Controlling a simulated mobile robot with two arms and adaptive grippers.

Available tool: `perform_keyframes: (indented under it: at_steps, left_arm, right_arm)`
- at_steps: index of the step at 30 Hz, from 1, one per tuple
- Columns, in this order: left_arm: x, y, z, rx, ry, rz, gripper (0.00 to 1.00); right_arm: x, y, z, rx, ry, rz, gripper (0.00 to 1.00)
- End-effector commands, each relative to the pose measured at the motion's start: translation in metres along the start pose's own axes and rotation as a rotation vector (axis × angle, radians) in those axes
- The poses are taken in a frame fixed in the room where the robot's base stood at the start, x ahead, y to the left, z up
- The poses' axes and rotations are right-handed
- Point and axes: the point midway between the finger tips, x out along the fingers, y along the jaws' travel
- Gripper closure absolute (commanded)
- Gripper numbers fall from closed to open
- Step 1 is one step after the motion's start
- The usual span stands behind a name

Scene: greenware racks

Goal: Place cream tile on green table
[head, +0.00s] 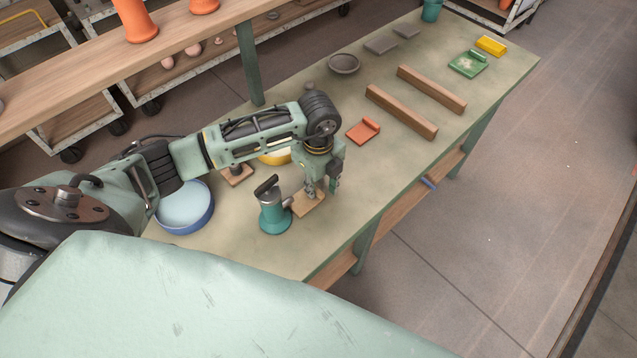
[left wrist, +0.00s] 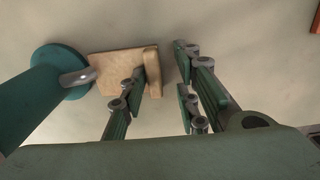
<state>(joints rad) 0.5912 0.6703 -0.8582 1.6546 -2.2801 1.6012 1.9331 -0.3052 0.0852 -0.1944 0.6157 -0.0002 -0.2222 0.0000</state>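The cream tile (head: 309,204), a tan plate with a raised lip along one edge, lies flat on the green table (head: 420,165). It also shows in the left wrist view (left wrist: 116,66), its lip on the right side. My left gripper (head: 322,188) is open and low over the tile. In the left wrist view its fingers (left wrist: 160,62) stand apart on either side of the lip, one over the plate, the other beyond the lip. Whether either finger touches the tile I cannot tell. My right gripper is not in view.
A teal can (head: 272,213) stands close beside the tile, its spout towards it. A blue bowl (head: 187,208) is at left. A red lipped tile (head: 363,131), two wooden bars (head: 401,111) and a green tile (head: 468,64) lie farther along. Bare tabletop lies between them.

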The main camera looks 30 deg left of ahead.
Motion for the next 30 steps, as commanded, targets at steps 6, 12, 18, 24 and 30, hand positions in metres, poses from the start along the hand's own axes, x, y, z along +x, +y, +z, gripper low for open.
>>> perform_keyframes:
  at_steps: [6, 12, 18, 24, 30]
  left_arm:
    - [0.001, 0.001, 0.000, 0.000, 0.000, 0.002, 0.69]
    - [-0.008, 0.000, 0.000, 0.001, 0.000, -0.001, 0.69]
    - [-0.045, -0.002, 0.001, 0.002, -0.001, -0.006, 0.69]
    - [-0.088, -0.002, 0.001, 0.000, -0.002, -0.005, 0.69]
    - [-0.116, -0.001, 0.000, -0.001, 0.000, -0.002, 0.69]
  right_arm:
    - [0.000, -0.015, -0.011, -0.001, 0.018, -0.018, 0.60]
    - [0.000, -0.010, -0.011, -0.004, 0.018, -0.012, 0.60]
    - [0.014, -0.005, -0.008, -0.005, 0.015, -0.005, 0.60]
    - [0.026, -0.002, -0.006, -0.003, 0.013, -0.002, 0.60]
    - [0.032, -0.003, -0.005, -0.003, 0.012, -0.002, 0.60]
